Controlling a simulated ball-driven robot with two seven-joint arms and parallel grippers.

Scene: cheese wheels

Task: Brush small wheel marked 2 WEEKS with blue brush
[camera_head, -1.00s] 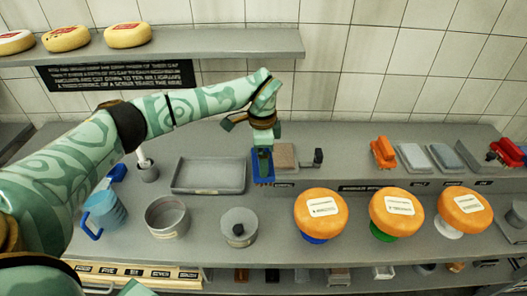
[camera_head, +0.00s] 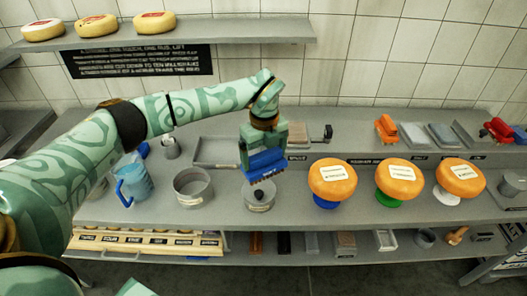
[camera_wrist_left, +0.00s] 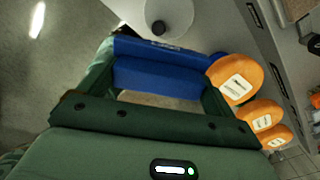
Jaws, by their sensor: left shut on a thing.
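My left gripper (camera_head: 262,152) is shut on the blue brush (camera_head: 265,166), whose bristles point down. The brush hangs in front of a lidded grey pot (camera_head: 259,198) and overlaps it in the head view. In the left wrist view the blue brush (camera_wrist_left: 160,78) spans between the fingers. Three orange wheels stand to the right: one on a blue stand (camera_head: 332,178), one on a green stand (camera_head: 398,178) and one on a white stand (camera_head: 460,175). Their white labels are too small to read, so I cannot tell which says 2 WEEKS. My right gripper is not in view.
An open grey pot (camera_head: 193,190), a blue jug (camera_head: 133,182) and a grey tray (camera_head: 213,150) stand left of the brush. Other brushes, one orange (camera_head: 386,128) and one red (camera_head: 497,130), lie on the back ledge. Several yellow wheels sit on the wall shelf (camera_head: 240,30).

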